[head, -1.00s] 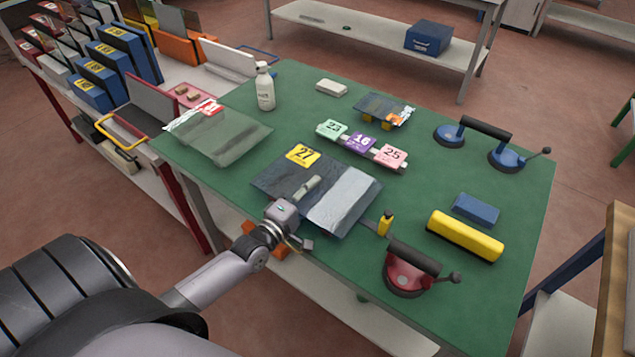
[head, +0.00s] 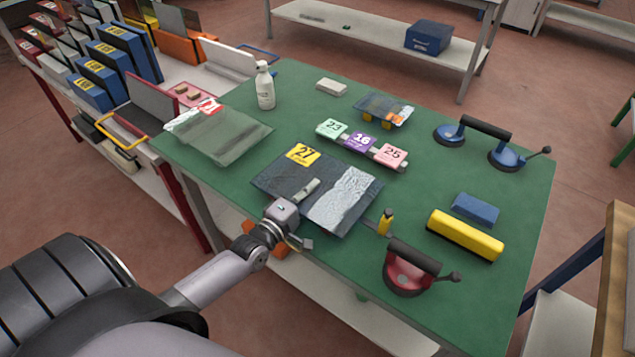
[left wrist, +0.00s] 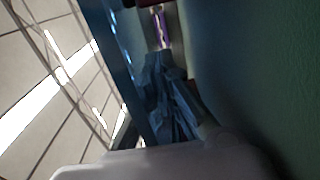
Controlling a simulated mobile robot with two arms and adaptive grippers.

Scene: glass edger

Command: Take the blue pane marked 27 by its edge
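The blue pane marked 27 (head: 272,178) lies on the green table near its front left edge. It is dark, with a yellow label (head: 302,154) at its far side and a bright, wrinkled reflection on its right part. My left gripper (head: 308,214) is at the pane's near edge. One finger shows over the pane and the other shows lower, outside the near edge, with a wide gap between them. I cannot tell whether either touches the glass. In the left wrist view, a dark blue surface (left wrist: 170,105) is close to the camera. My right gripper is out of view.
A clear pane with a red label (head: 215,138) lies to the left. A spray bottle (head: 264,90) stands at the back left.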

